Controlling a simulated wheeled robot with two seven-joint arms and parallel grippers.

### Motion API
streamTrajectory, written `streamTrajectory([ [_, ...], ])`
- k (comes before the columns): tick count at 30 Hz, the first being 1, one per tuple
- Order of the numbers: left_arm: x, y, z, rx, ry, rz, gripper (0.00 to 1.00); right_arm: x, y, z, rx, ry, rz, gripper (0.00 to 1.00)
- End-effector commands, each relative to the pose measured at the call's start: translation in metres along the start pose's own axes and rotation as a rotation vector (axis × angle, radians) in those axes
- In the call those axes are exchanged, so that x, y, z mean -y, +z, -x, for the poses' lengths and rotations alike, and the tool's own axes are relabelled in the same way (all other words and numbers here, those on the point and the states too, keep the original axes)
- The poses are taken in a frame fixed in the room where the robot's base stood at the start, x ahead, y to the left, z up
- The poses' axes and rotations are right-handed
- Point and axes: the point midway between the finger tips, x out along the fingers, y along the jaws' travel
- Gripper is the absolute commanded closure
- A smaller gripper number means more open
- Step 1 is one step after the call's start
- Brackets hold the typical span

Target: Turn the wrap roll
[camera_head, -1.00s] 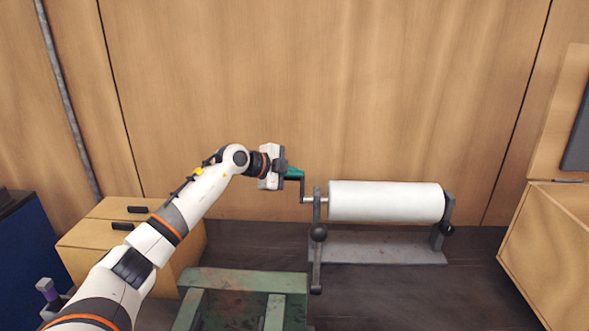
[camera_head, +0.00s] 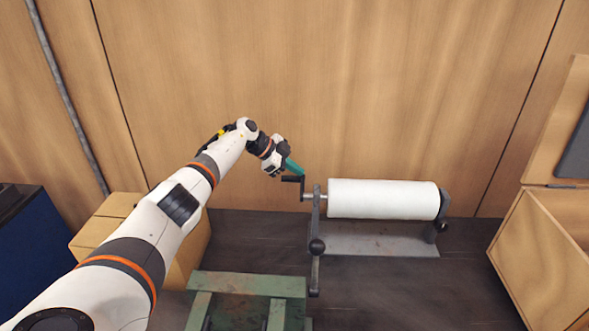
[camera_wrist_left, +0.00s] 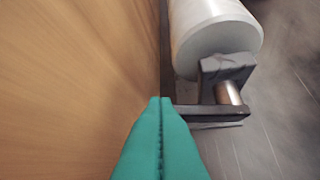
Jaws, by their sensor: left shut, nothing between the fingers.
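The white wrap roll (camera_head: 382,199) lies level on a metal stand. A dark crank handle (camera_head: 291,179) sticks out at its left end, with the crank arm up from the silver shaft. My left gripper (camera_head: 294,168) has teal fingers angled down to the right, just above and behind the handle; I cannot tell if they touch it. In the left wrist view the fingers (camera_wrist_left: 161,100) are pressed together with nothing between them. My right gripper is not in view.
A green metal frame (camera_head: 247,283) stands in front.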

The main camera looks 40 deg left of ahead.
Motion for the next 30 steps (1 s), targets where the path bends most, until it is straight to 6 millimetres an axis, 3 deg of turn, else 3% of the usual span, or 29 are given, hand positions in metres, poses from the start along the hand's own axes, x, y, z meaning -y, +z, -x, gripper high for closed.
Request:
streamTrajectory([
  [18, -0.006, -0.034, -0.035, 0.002, 0.003, -0.001, 1.00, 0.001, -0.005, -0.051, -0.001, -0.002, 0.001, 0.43],
  [30, -0.001, -0.046, -0.047, 0.001, 0.002, -0.002, 1.00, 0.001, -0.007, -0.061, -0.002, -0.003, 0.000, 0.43],
])
